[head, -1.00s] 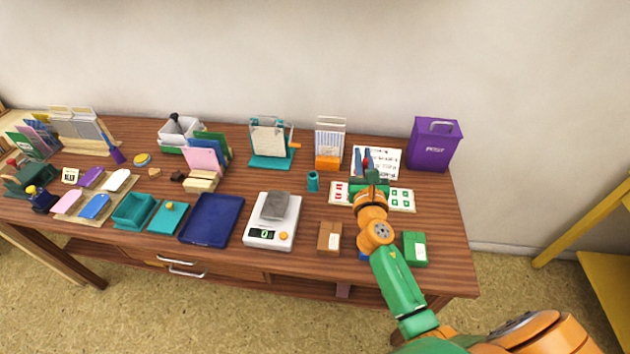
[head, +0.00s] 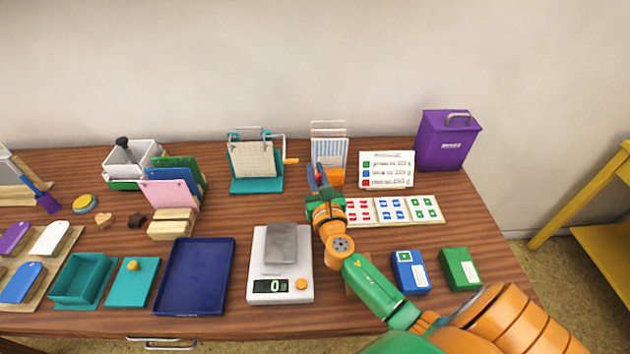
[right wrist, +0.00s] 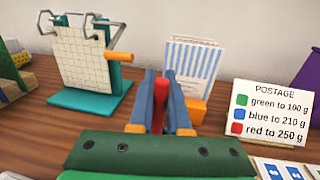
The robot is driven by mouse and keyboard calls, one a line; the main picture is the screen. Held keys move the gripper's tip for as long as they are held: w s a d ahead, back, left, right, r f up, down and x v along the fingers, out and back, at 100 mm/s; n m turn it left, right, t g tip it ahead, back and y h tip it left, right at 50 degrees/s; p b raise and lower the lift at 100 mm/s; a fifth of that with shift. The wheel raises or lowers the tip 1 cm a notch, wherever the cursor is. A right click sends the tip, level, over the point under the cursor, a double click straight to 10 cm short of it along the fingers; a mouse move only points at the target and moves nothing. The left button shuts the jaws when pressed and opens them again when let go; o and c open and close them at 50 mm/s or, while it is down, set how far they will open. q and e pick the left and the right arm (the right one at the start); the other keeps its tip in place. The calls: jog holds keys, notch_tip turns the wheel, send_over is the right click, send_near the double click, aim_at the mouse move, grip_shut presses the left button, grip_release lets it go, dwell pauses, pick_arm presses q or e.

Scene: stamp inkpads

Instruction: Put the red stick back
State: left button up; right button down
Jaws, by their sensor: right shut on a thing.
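The red stick (right wrist: 159,92) stands upright between the two blue fingers of my right gripper (right wrist: 161,98) in the right wrist view. In the head view my right gripper (head: 318,180) is over the table, left of the stamp sheet and in front of the striped envelope rack. It is shut on the red stick, and only a small red tip (head: 321,168) shows there. The small teal cup is hidden, with my gripper in front of where it stood. My left gripper is not in view.
The striped envelope rack (right wrist: 193,62) with its orange base stands just beyond my gripper. The scale (head: 293,255) and teal calendar stand (head: 256,185) are to the left.

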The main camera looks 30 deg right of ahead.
jog(key=shift+r, duration=0.15)
jog(key=c, duration=0.9)
grip_release()
jog(key=shift+f, duration=0.2)
jog(key=v, duration=1.2)
jog(key=shift+r+b, duration=0.2)
jog(key=shift+b, duration=0.2)
jog(key=shift+d, duration=0.1)
